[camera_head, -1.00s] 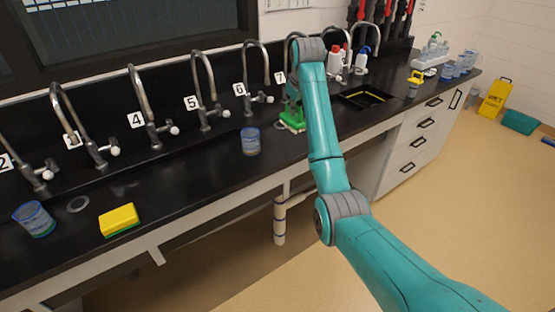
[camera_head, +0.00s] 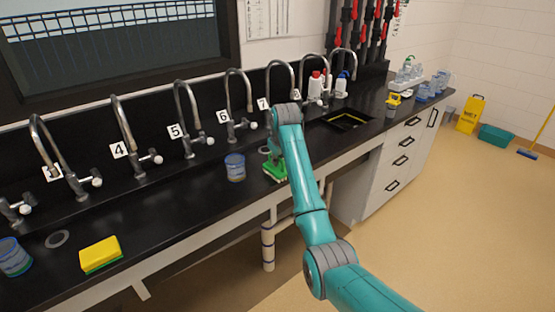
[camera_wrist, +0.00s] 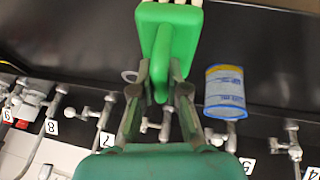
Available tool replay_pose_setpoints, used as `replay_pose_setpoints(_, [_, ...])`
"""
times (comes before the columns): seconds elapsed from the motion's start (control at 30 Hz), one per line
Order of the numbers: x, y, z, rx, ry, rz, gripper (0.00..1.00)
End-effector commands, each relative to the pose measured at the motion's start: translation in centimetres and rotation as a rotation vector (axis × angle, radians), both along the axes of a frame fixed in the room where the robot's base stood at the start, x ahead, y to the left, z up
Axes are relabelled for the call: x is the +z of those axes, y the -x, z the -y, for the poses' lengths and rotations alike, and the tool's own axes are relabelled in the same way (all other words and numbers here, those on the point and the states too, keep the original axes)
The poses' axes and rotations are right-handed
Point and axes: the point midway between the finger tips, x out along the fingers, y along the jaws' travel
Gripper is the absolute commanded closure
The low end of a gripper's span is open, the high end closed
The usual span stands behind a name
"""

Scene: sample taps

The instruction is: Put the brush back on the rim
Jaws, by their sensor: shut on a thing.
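My arm partly hides the gripper in the head view. I cannot tell whether the brush touches the counter. The sink (camera_head: 347,120), a black basin with a yellowish line inside its rim, lies to the right, apart from the brush.
A row of numbered taps (camera_head: 238,105) stands along the back. White bottles (camera_head: 315,86) stand behind the sink. The counter between sponge and beaker is clear.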

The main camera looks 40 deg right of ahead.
Motion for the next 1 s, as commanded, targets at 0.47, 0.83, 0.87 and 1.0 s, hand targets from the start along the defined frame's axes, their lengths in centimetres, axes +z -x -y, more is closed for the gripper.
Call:
replay_pose_setpoints(0.47, [-0.2,0.0,0.0,0.000,0.000,-0.001,0.62])
replay_pose_setpoints(0.83, [1.9,0.7,-0.3,0.000,0.001,0.002,0.62])
replay_pose_setpoints(0.87, [2.4,0.9,-0.4,0.000,0.001,0.003,0.62])
replay_pose_setpoints(1.0, [5.0,2.0,-0.9,0.000,0.002,0.003,0.62])
